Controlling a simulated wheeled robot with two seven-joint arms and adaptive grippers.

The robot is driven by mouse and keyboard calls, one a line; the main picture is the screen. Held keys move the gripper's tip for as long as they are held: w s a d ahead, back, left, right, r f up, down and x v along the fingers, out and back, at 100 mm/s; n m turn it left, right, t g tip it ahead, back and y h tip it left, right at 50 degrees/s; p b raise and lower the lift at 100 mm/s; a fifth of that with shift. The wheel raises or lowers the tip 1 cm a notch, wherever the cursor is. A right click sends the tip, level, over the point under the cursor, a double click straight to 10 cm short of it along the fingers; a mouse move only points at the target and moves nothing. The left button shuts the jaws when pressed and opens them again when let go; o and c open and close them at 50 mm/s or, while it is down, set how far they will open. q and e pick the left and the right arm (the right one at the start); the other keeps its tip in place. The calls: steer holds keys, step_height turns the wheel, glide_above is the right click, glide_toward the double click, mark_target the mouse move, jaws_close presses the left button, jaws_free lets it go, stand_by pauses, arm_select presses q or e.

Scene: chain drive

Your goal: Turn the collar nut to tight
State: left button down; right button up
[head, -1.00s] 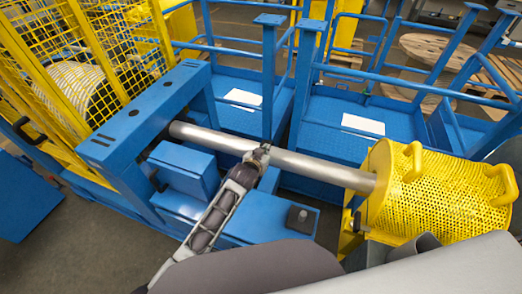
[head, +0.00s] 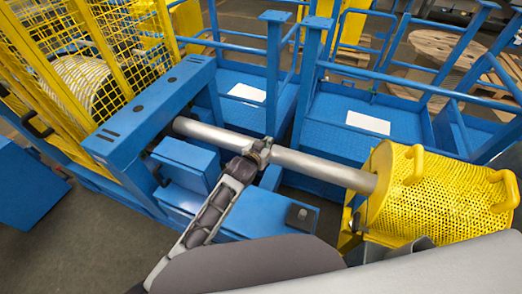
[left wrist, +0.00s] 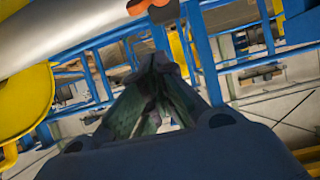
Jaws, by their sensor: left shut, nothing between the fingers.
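A long bare metal shaft (head: 318,168) runs from a blue frame to a yellow perforated drum guard. My left gripper (head: 259,150) is at the middle of the shaft in the head view, overlapping its near edge. I cannot tell whether it touches. In the left wrist view the fingers of my left gripper (left wrist: 155,62) are closed together and hold nothing. The shaft (left wrist: 60,32) passes at upper left there. An orange and dark fitting (left wrist: 145,7) shows at the top edge, beyond the fingertips. I cannot make out for certain which part is the collar nut. My right gripper is not in view.
The blue frame (head: 150,110) stands at the shaft's left end, with a yellow mesh cage (head: 60,45) behind it. The yellow drum guard (head: 440,195) closes off the right. Blue railings (head: 400,75) and platforms lie behind the shaft. A blue box (head: 185,165) sits below it.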

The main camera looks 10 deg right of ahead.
arm_select(q)
steer(key=shift+v, duration=2.95)
